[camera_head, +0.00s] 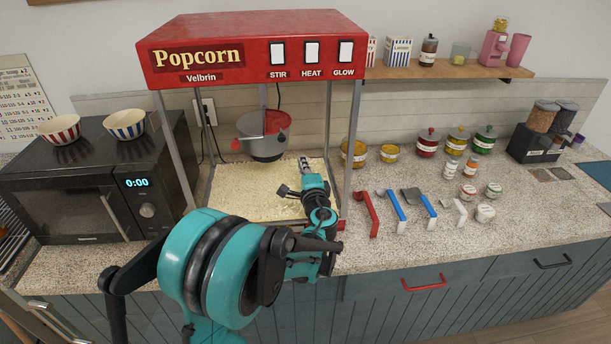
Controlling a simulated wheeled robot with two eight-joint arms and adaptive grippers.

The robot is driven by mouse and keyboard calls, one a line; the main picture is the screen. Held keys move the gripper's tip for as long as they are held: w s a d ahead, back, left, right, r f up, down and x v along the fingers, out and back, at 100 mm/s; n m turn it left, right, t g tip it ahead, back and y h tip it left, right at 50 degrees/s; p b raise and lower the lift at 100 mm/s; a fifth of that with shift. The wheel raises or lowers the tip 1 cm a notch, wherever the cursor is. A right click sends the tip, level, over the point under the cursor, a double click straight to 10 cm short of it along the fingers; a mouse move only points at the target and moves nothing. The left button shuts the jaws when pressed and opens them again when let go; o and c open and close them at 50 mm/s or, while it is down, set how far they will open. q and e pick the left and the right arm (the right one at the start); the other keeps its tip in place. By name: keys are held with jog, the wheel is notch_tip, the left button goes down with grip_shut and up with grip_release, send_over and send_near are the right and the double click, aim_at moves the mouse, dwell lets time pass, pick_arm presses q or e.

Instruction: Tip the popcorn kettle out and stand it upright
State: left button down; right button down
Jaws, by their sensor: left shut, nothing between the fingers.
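The popcorn kettle (262,148) is a grey pot with red on its upper right part and a small red knob at its left. It hangs inside the red-topped popcorn machine (255,50) and looks roughly upright; I cannot tell any slight tilt. A layer of pale popcorn (240,190) covers the machine's floor below it. My left gripper (304,162) is at the machine's front right, below and right of the kettle and apart from it. Its fingers are shut with nothing between them. My arm hides part of the machine's front edge. My right gripper is out of view.
A microwave (75,200) with two striped bowls stands left of the machine. Several scoops (400,205), jars and shakers (468,190) stand to the right. A shelf (450,70) runs above. The machine's posts (354,140) flank the kettle. The counter's right front is clear.

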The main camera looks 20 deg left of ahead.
pick_arm(q)
jog(key=a+b, duration=0.1)
jog(key=a, duration=0.3)
jog(key=shift+a, duration=0.4)
